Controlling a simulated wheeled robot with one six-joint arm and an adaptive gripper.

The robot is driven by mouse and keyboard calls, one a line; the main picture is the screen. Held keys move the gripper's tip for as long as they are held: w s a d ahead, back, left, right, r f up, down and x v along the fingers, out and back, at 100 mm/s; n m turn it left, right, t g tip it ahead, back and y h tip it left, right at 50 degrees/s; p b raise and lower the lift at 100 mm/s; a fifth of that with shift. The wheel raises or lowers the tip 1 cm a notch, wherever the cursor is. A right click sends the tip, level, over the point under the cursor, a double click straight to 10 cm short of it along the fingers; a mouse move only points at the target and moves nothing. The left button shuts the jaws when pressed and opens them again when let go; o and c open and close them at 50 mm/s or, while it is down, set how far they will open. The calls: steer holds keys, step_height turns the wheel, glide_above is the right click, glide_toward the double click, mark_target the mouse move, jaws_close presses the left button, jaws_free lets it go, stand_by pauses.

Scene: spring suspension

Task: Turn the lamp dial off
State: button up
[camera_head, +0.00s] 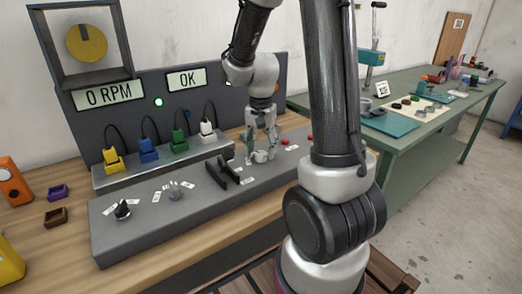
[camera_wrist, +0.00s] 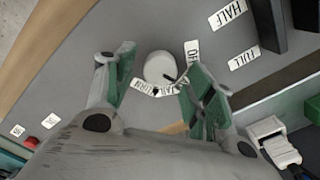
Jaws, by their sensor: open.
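The lamp dial (camera_head: 261,157) is a small pale round knob on the grey console (camera_head: 150,238). The pointer is not on the OFF label. My gripper (camera_head: 261,153) reaches down over the dial. In the wrist view my gripper (camera_wrist: 158,78) is open, with green-padded fingers on either side of the dial. A gap shows at the left finger; contact at the right is unclear.
Black lever blocks (camera_head: 224,172) stand just left of the gripper, near HALF (camera_wrist: 229,12) and FULL labels. Red buttons (camera_head: 285,141) sit to the right. Coloured plugs (camera_head: 148,150) stand behind, below displays reading 0 RPM (camera_head: 109,95) and OK. Two more knobs (camera_head: 122,210) are at front left.

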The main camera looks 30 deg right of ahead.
steer(key=shift+f, duration=0.45)
steer(key=c, duration=1)
steer(key=shift+n, duration=0.3)
steer(key=n, duration=0.4)
steer(key=shift+n, duration=2.2)
